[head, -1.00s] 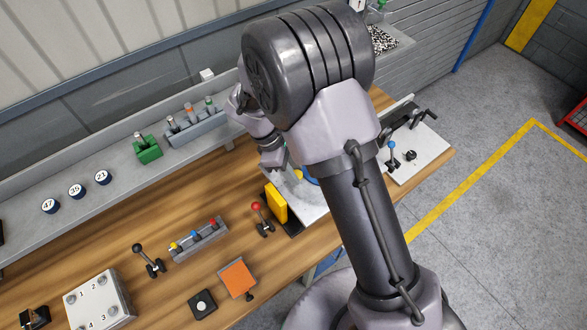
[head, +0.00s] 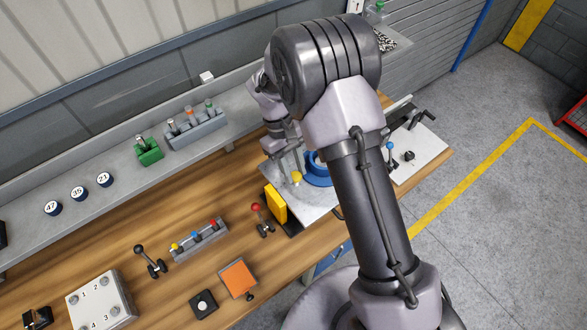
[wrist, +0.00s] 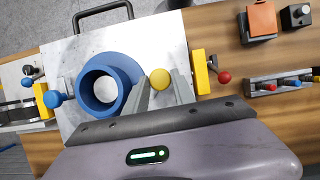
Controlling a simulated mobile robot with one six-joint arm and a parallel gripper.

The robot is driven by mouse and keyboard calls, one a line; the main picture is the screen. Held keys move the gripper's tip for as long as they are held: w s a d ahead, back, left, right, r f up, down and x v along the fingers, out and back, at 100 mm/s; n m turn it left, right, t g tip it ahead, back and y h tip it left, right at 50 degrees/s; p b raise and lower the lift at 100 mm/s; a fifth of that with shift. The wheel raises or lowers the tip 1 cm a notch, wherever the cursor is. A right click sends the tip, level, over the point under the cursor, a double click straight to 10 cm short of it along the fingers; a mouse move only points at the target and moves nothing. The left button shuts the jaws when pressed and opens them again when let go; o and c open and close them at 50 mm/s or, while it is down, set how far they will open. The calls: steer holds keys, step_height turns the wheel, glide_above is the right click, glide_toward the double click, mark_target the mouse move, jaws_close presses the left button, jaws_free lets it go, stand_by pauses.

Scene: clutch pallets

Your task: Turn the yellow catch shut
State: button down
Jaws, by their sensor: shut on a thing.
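The yellow catch (wrist: 160,78) is a round-topped yellow knob on a pale metal plate (wrist: 84,52), beside a blue ring-shaped part (wrist: 104,90). In the wrist view my gripper (wrist: 161,84) has one finger on each side of the catch, shut on it. In the head view the yellow catch (head: 296,179) shows just below my gripper (head: 290,164), left of the blue part (head: 318,170), which my arm partly hides. The catch's base and its exact turn angle are hidden.
A yellow block (wrist: 201,73) and a red-knobbed lever (wrist: 225,77) stand just right of the plate in the wrist view. A black handle (wrist: 102,12) is at its far edge. A blue knob (wrist: 53,99) is at its left. Bare wood (head: 110,235) lies left of the levers.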

steer(key=m, duration=0.2)
steer(key=m+y+b, duration=0.1)
steer(key=m, duration=0.1)
steer(key=shift+w+d+m+g+y, duration=0.1)
steer(key=shift+d+m+g+y, duration=0.05)
steer(key=shift+m+g+y, duration=0.2)
steer(key=shift+d+m+y+b, duration=0.15)
steer(key=shift+m+y+b, duration=0.7)
steer(key=shift+m, duration=1.4)
steer(key=c, duration=1.1)
jaws_free()
steer(key=shift+o, duration=0.2)
steer(key=p+v, duration=0.3)
steer(key=v, duration=1.4)
steer(key=shift+d+r, duration=0.15)
steer(key=shift+d, duration=0.05)
